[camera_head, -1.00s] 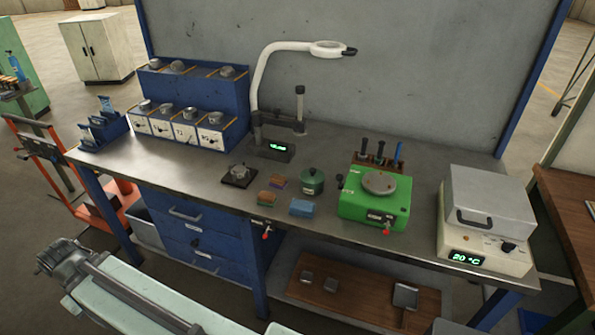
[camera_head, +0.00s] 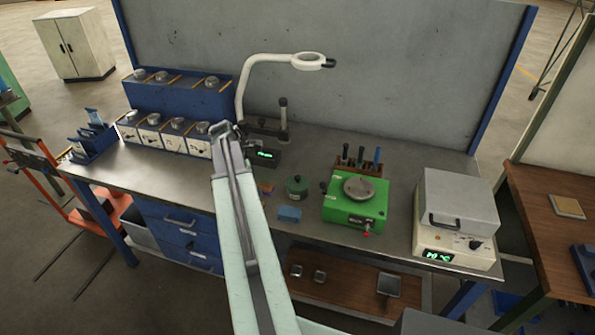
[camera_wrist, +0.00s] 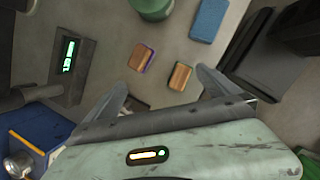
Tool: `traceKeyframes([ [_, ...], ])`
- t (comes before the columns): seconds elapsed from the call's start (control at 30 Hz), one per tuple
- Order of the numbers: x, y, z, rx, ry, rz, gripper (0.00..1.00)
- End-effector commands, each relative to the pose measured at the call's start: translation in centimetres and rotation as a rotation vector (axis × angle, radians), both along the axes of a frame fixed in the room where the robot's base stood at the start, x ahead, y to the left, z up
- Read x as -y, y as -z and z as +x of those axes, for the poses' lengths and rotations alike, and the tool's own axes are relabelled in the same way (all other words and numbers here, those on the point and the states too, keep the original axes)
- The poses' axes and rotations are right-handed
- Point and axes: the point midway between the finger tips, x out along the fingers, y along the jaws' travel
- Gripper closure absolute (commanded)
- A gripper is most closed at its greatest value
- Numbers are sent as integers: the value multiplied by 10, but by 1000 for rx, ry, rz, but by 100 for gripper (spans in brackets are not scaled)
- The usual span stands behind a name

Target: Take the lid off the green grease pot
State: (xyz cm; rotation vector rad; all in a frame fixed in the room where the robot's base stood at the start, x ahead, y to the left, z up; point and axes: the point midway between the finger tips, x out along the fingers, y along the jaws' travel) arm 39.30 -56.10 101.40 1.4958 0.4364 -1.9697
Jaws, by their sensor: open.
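The green grease pot (camera_head: 297,187) stands on the steel workbench with its dark green lid on, a small knob on top. In the wrist view the pot (camera_wrist: 152,8) is cut off by the top edge. My gripper (camera_head: 222,128) is over the bench, to the left of the pot and apart from it. In the wrist view my gripper's two fingers (camera_wrist: 160,84) are spread wide with nothing between them.
A blue block (camera_head: 289,214) lies close in front of the pot. Two small brown-topped blocks (camera_wrist: 180,76) lie nearby. A green machine (camera_head: 355,203) stands right of the pot. A digital display (camera_head: 264,154) and white magnifier lamp (camera_head: 245,90) stand behind.

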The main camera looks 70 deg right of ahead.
Motion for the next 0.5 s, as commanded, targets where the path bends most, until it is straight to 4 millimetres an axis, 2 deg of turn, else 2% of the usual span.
traceKeyframes([
  [0.03, 31, -16, -33, -35, -22, 1, 0],
  [0.1, 58, -24, -69, -79, -70, 5, 0],
  [0.2, 78, -28, -100, -118, -111, 14, 0],
  [0.37, 84, -27, -112, -134, -131, 19, 0],
  [0.5, 87, -11, -114, -133, -130, 18, 0],
])
